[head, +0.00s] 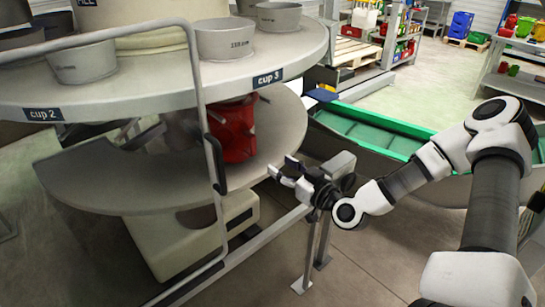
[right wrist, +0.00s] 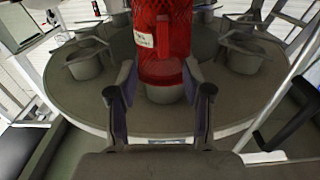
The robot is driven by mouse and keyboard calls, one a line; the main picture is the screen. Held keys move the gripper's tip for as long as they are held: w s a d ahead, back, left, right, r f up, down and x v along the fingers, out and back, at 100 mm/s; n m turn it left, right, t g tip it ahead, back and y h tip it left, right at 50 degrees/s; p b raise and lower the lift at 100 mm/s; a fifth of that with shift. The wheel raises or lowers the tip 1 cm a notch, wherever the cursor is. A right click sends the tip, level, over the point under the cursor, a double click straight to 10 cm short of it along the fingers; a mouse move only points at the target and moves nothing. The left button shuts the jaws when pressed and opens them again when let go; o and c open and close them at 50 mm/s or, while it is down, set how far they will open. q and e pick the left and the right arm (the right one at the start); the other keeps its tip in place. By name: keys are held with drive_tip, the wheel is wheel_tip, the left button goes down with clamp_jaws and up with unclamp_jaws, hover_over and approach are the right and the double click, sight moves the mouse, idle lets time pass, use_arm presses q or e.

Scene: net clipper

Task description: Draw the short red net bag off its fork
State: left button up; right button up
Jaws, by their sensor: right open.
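The red net bag (head: 234,130) hangs beneath the upper round plate, near the "cup 3" label, and reaches down toward the lower plate. In the right wrist view the red bag (right wrist: 165,42) fills the top middle and carries a white tag (right wrist: 145,38). Its fork cannot be made out. My right gripper (head: 281,167) is right of the bag in the head view, by the lower plate's edge. In the right wrist view the open gripper (right wrist: 160,82) points at the bag's lower part, one finger to each side; contact cannot be told. My left gripper is not in view.
The upper plate (head: 150,88) bears several grey cups, and the lower plate (head: 110,180) has a cut-out. A bent grey rail (head: 205,120) stands in front. A green-edged trough (head: 370,128) lies to the right. A frame post (head: 310,250) stands below my right gripper.

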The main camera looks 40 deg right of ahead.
sight(254, 145)
drive_tip(key=w+b, duration=0.6)
drive_tip(key=w+a+b, duration=0.1)
drive_tip(key=w+b, duration=0.2)
drive_tip(key=shift+w+a+r, duration=0.1)
drive_tip(key=shift+w+r, duration=0.05)
drive_tip(key=shift+r, duration=0.05)
drive_tip(key=shift+w+r+b, duration=0.15)
drive_tip(key=shift+w+b, duration=0.25)
drive_tip(key=shift+w, duration=0.25)
drive_tip(key=shift+r, duration=0.1)
clamp_jaws()
drive_tip(key=shift+r, duration=0.2)
